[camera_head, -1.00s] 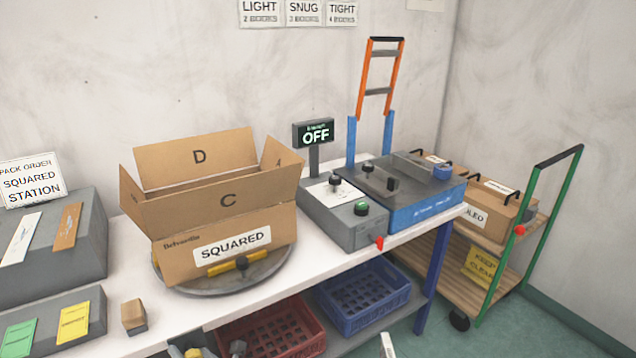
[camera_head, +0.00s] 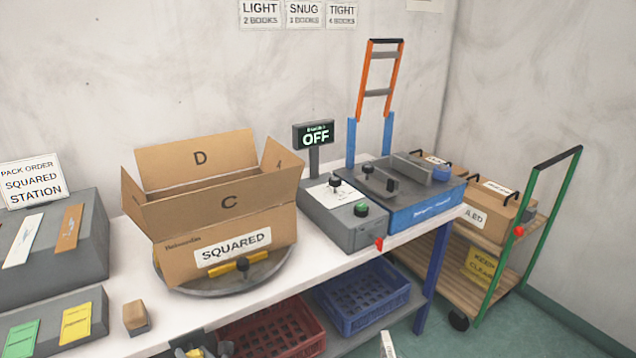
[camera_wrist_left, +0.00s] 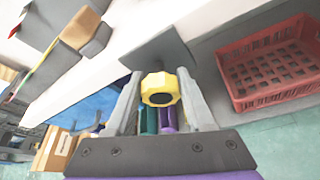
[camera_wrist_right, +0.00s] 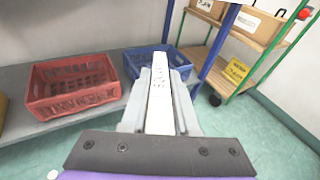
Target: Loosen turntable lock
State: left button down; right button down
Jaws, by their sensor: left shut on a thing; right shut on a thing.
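The turntable (camera_head: 190,290) is a round grey disc on the white bench. A yellow bar with a black knob (camera_head: 240,265) sits at its front, against the box. The open cardboard box (camera_head: 225,235) labelled SQUARED stands on the disc. My left gripper (camera_head: 200,350) is only partly in view at the bottom edge, below the bench front. In the left wrist view it is shut on a yellow faceted knob (camera_wrist_left: 160,88) with a dark centre, beside a grey plate (camera_wrist_left: 158,52). My right gripper (camera_wrist_right: 160,105) is shut on a white lettered bar (camera_wrist_right: 160,95), whose end shows in the head view (camera_head: 387,345).
A red crate (camera_head: 270,335) and a blue crate (camera_head: 362,298) sit on the shelf below the bench. A control box (camera_head: 345,222) with a screen reading OFF (camera_head: 314,134) stands right of the turntable. A loaded cart (camera_head: 490,260) is at right.

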jog(key=shift+r, duration=0.1)
pick_arm(q)
jog(key=shift+a+n+t+h, duration=0.1)
jog(key=shift+n+t+h, duration=0.3)
jog(key=shift+n+h, duration=0.6)
pick_arm(e)
jog(key=shift+r, duration=0.3)
pick_arm(q)
jog(key=shift+n, duration=0.3)
jog(key=shift+s+n+t+h, duration=0.1)
jog(key=shift+n+t+h, duration=0.45)
jog(key=shift+n, duration=0.55)
pick_arm(e)
jog(key=shift+f, duration=0.1)
